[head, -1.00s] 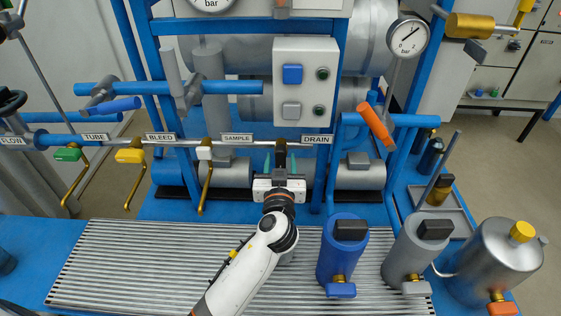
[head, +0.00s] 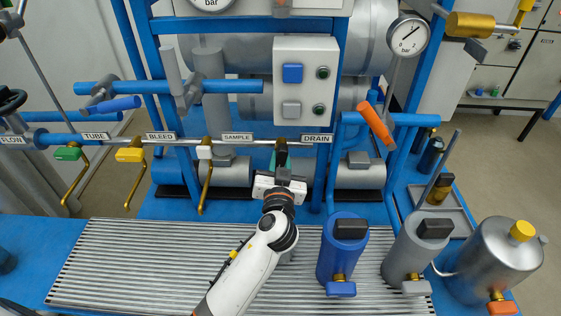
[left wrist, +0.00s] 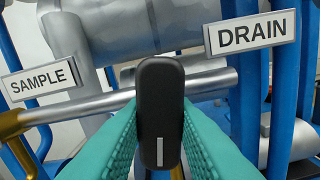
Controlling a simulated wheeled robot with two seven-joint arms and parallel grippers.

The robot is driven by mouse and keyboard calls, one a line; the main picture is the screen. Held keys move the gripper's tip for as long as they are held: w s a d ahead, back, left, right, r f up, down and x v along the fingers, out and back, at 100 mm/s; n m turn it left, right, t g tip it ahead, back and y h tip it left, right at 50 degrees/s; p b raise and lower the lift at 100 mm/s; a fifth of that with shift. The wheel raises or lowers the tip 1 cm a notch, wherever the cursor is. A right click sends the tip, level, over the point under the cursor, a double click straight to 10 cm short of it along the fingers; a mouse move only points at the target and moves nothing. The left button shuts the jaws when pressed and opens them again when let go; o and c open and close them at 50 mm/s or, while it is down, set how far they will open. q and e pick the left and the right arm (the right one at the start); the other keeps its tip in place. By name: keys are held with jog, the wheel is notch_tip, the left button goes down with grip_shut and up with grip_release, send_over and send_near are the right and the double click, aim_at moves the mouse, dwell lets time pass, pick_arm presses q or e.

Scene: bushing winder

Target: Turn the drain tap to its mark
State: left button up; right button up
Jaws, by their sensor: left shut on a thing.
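The drain tap's black handle (left wrist: 160,110) stands between the two teal fingers of my left gripper (left wrist: 158,140) in the left wrist view. A short white line marks the handle's near end. In the head view the drain tap (head: 281,147) sits on the pipe just left of the DRAIN label (head: 317,138). My left gripper (head: 280,163) is shut on it from the front, its white body tilted slightly. The DRAIN label also shows in the left wrist view (left wrist: 252,34). The fingers and handle hide the valve body, and I cannot make out the target mark. My right gripper is not in view.
Left along the same pipe are the SAMPLE tap (head: 205,152), a yellow tap (head: 130,155) and a green tap (head: 68,154). A control box (head: 305,80) stands above the drain. Blue and grey cylinders (head: 342,250) stand right of my arm. The slatted grating (head: 130,260) is clear on the left.

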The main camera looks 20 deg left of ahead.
pick_arm(q)
jog(key=m, duration=0.3)
jog(key=shift+m, duration=0.4)
jog(key=m+p, duration=0.1)
jog(key=m, duration=0.2)
jog(key=shift+a+r+m+p, duration=0.1)
jog(key=shift+m+p, duration=0.2)
jog(key=m+p, duration=0.1)
jog(key=m, duration=0.3)
jog(key=shift+p, duration=0.35)
jog(key=shift+m+p, duration=0.7)
jog(key=shift+m, duration=1.3)
jog(key=o, duration=1)
jog(key=shift+s, duration=0.1)
